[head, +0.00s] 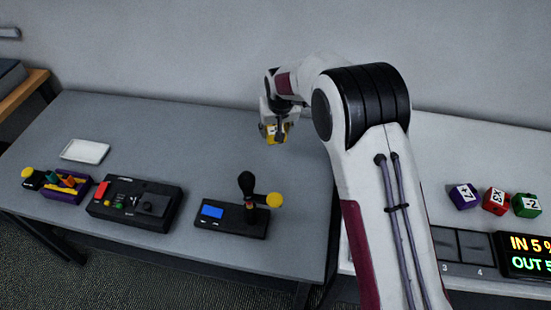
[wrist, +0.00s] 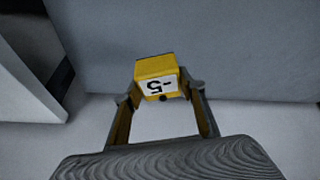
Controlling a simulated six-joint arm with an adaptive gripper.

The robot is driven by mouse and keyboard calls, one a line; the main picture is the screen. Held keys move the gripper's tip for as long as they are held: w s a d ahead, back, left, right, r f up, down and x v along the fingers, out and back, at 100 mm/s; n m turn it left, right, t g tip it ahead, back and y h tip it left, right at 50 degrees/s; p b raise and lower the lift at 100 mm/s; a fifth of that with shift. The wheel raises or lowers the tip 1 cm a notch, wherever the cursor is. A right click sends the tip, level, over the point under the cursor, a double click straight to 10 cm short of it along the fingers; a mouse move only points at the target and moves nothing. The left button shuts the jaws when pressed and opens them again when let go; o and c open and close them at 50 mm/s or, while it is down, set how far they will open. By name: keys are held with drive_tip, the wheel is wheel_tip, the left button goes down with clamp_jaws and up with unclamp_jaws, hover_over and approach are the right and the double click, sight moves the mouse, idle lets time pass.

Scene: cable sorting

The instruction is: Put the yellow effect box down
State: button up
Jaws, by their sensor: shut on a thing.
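The yellow effect box (head: 280,130) is held in my gripper (head: 274,132) over the back right part of the left grey table in the head view. In the wrist view the yellow effect box (wrist: 157,68) sits between the two fingertips of my gripper (wrist: 161,96), with a white label that seems to read -5, turned over. My gripper is shut on it, one finger on each side. I cannot tell whether its underside touches the table.
On the left table (head: 225,155) stand a joystick box (head: 232,218) with a blue screen, a black control box (head: 135,203), a purple tray (head: 70,194) and a white dish (head: 85,151). Purple (head: 464,196), red (head: 495,201) and green (head: 526,205) boxes sit at right, near a lit display (head: 525,255).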

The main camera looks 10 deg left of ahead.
hover_over(274, 156)
drive_tip(key=s, duration=0.1)
drive_tip(key=shift+s+d+f, duration=0.1)
drive_tip(key=shift+d+f, duration=0.1)
drive_tip(key=shift+f, duration=1.35)
drive_tip(key=shift+d+f, duration=0.15)
drive_tip(key=shift+f, duration=1.4)
drive_tip(key=shift+f, duration=1.85)
drive_tip(key=shift+f, duration=0.15)
drive_tip(key=o, duration=1.2)
drive_tip(key=shift+v, duration=6.1)
